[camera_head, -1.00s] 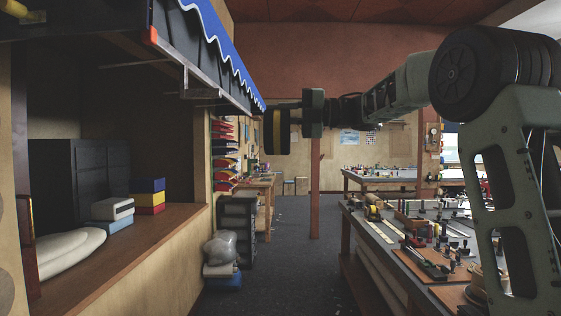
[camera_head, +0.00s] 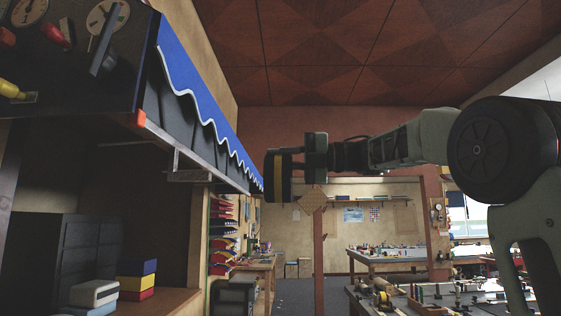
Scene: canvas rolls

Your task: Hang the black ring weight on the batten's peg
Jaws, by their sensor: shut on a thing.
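The black ring weight (camera_head: 276,177) shows nearly edge-on, with a yellow band around its middle. It is upright in the air near the middle of the view. My gripper (camera_head: 298,166) is shut on its right side, and the fingertips are mostly hidden. A long grey batten (camera_head: 205,167) with an orange-red end cap runs under the blue awning at the left. A short bracket-like piece (camera_head: 188,176) hangs below it; I cannot tell whether this is the peg. The weight appears just right of the batten's far end, and the depth gap is unclear.
The blue scalloped awning (camera_head: 196,95) overhangs a counter (camera_head: 165,300) with stacked boxes (camera_head: 137,280) at the left. A wooden post (camera_head: 318,245) stands beyond my gripper. A cluttered workbench (camera_head: 400,300) is at the lower right.

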